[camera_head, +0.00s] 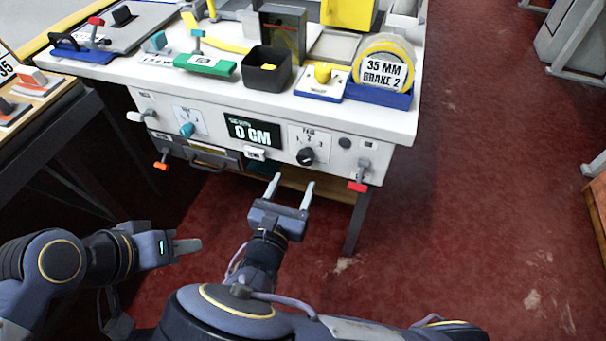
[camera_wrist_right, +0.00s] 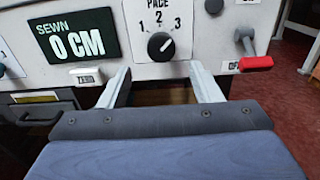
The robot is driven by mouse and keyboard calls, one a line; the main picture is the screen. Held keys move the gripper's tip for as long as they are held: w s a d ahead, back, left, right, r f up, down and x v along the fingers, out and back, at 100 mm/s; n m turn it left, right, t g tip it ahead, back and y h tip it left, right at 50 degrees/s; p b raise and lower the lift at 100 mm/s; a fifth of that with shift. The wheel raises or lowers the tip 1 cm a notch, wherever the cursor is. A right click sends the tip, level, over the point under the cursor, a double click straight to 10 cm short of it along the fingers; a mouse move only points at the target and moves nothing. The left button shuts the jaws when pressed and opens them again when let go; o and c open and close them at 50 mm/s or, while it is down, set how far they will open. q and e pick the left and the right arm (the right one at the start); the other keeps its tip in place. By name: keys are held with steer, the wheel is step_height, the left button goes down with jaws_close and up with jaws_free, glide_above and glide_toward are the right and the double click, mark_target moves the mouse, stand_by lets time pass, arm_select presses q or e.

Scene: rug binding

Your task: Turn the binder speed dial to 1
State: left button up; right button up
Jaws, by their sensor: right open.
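The speed dial, a round black knob (camera_head: 306,156) marked PACE with 1, 2 and 3, is on the white front panel of the binder bench. In the right wrist view the dial (camera_wrist_right: 161,46) has a pale pointer mark that seems to slant up and right, towards 3. My right gripper (camera_head: 293,180) is open and empty, in front of and below the dial. Its fingertips (camera_wrist_right: 160,76) lie either side of the dial in the wrist picture, apart from it. My left gripper (camera_head: 188,245) is at the lower left, away from the panel; its jaw gap is unclear.
Left of the dial are a SEWN 0 CM display (camera_head: 252,132), a white ZERO button (camera_wrist_right: 86,76) and a teal knob (camera_head: 186,130). A red-handled lever (camera_head: 358,186) is to the right. The bench top (camera_head: 395,122) holds tools and a tape roll.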

mark_target(304, 162)
steer(key=b+x, duration=0.1)
steer(key=x, duration=0.6)
steer(key=shift+w+d, duration=0.1)
steer(key=shift+w, duration=0.05)
steer(key=c, duration=1)
